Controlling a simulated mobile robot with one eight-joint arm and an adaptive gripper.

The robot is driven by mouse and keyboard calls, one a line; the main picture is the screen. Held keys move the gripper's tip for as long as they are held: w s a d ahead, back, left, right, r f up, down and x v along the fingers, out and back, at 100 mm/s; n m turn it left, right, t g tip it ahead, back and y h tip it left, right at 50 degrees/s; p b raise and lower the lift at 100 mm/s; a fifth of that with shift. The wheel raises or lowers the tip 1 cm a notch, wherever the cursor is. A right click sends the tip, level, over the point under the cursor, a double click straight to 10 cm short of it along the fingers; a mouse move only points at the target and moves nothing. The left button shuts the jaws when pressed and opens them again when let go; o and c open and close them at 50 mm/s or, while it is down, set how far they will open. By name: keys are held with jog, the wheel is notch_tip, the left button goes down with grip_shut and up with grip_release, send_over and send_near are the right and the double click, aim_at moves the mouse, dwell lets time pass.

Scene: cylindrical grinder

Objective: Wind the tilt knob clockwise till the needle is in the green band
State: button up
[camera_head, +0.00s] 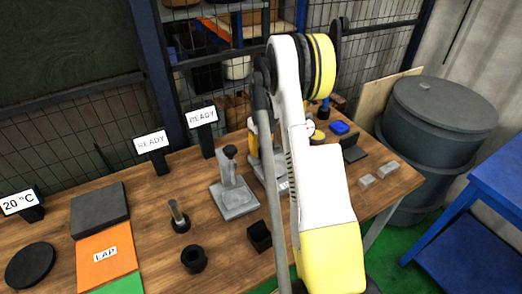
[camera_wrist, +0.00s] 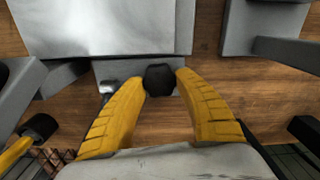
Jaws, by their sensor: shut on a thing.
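In the wrist view, a black knob (camera_wrist: 160,80) sits at the edge of a grey metal block (camera_wrist: 110,28), between the tips of my two yellow fingers. My gripper (camera_wrist: 162,79) is shut on this knob. A flat grey strip shows under the knob. In the head view my white and yellow arm covers the place where my gripper works, and the knob cannot be made out there. A grey metal fixture (camera_head: 271,178) shows partly behind the arm. I cannot make out a needle or a green band in either view.
Left of the arm stand a grey stand (camera_head: 235,203), a black ring (camera_head: 194,260), a metal pin in a black base (camera_head: 180,217) and a black block (camera_head: 259,236). Two READY signs (camera_head: 152,141) stand behind. Small grey blocks (camera_head: 388,168) lie at right, near a barrel (camera_head: 437,130).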

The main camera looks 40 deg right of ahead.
aim_at(261, 149)
jog(key=m+b, duration=0.1)
jog(key=m, duration=0.3)
jog(key=shift+m, duration=0.4)
jog(key=o, duration=1.2)
notch_tip(261, 149, up, 12)
